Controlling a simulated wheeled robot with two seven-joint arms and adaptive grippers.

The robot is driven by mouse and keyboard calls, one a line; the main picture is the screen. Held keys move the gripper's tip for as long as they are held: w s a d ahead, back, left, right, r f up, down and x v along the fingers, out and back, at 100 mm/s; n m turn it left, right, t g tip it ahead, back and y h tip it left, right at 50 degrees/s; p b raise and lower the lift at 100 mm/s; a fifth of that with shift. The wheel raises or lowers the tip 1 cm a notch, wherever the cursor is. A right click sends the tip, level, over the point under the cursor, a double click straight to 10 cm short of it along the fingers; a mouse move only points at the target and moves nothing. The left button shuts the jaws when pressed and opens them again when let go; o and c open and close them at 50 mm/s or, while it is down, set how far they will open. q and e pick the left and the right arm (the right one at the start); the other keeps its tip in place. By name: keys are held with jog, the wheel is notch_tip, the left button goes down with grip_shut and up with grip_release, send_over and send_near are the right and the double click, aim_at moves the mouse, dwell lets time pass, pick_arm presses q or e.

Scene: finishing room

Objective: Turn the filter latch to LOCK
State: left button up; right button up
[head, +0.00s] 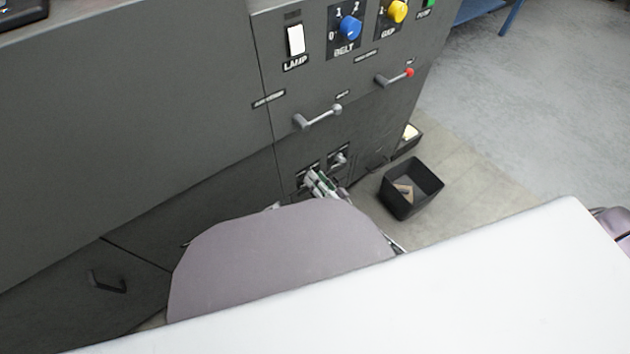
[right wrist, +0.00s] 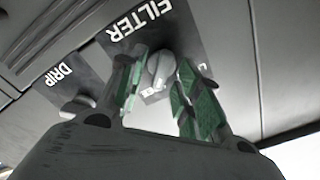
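The filter latch (right wrist: 161,70) is a pale rounded knob on a dark plate lettered FILTER (right wrist: 140,18), which appears upside down in the right wrist view. My right gripper (right wrist: 158,88) is open. Its green-padded fingers stand on either side of the latch, with gaps showing between pads and knob. Small marks beside the latch are too blurred or covered to read. In the head view my right gripper (head: 318,181) is low at the cabinet front, covering most of the filter plate. My left gripper is not in view.
A DRIP knob (right wrist: 82,100) sits beside the filter plate; it also shows in the head view (head: 339,160). A black bin (head: 411,196) stands on the floor at right.

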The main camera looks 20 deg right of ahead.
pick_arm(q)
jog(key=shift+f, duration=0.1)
pick_arm(e)
jog(key=shift+w+a, duration=0.15)
jog(key=shift+w, duration=0.2)
jog(key=shift+c, duration=0.4)
jog(key=c, duration=0.6)
jog(key=shift+o, duration=0.2)
